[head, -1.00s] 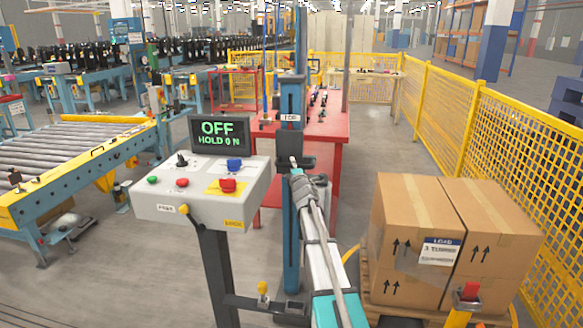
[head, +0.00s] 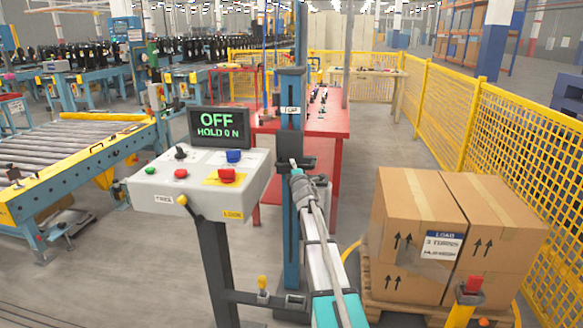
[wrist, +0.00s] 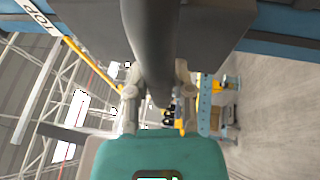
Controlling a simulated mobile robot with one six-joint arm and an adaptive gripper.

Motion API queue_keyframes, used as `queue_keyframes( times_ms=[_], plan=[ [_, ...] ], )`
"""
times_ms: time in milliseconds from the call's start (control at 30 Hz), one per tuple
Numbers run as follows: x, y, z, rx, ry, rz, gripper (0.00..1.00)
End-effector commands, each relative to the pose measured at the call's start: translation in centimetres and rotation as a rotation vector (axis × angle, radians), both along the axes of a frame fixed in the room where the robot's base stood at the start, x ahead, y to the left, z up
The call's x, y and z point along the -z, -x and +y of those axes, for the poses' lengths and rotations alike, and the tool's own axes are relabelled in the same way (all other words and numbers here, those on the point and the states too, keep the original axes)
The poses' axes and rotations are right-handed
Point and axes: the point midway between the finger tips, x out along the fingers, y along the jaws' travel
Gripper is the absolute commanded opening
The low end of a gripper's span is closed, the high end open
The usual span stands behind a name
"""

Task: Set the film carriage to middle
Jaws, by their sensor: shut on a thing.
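The film carriage (head: 286,145) is a dark grey block on the tall blue wrapper mast (head: 290,235), a little below the TOP label (head: 290,109). My gripper (head: 297,172) is at the front of the carriage. In the wrist view my gripper (wrist: 158,92) is shut around a dark round bar (wrist: 157,40), which appears to be the carriage handle. The carriage body (wrist: 215,30) fills the upper part of that view. No middle mark is readable; my arm covers part of the mast.
A control box (head: 195,196) with buttons stands left of the mast; its screen (head: 220,126) reads OFF, HOLD 0 N. Taped cartons (head: 425,235) stand on a pallet at right. A red table (head: 325,122) is behind, a yellow mesh fence (head: 500,130) at right.

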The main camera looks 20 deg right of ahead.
Motion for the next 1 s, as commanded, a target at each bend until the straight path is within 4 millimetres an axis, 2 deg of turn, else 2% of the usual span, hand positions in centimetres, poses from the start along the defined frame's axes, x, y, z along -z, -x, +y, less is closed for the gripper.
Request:
queue_keyframes(
  times_ms=[33,100,1000],
  plan=[
    [1.0,0.0,0.0,0.002,-0.001,0.003,0.0],
    [1.6,0.0,0.0,0.002,0.0,0.003,0.0],
    [9.1,0.0,0.0,0.002,-0.001,0.003,0.0]
  ],
)
